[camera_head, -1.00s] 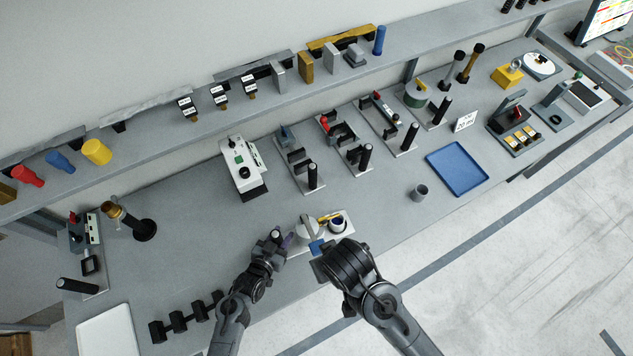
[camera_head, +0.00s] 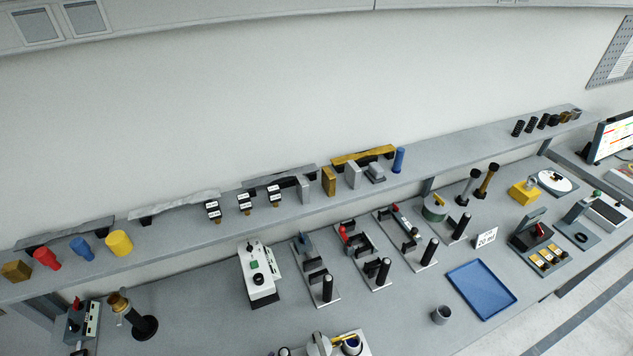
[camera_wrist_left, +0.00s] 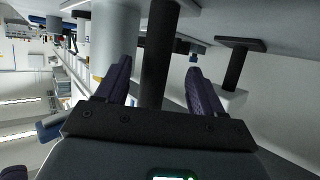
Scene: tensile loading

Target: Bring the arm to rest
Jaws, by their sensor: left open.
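My left gripper (camera_wrist_left: 158,88) shows in the left wrist view with its two dark purple fingers spread apart, so it is open. A black post (camera_wrist_left: 160,50) and a grey cylinder (camera_wrist_left: 115,40) show beyond and between the fingers; nothing is clearly held. In the head view neither arm shows, apart from a possible small dark part at the bottom edge. My right gripper is in neither view.
A shelf (camera_head: 180,232) with coloured cylinders runs behind. A white tray with a grey cylinder (camera_head: 319,345) is cut off at the bottom edge.

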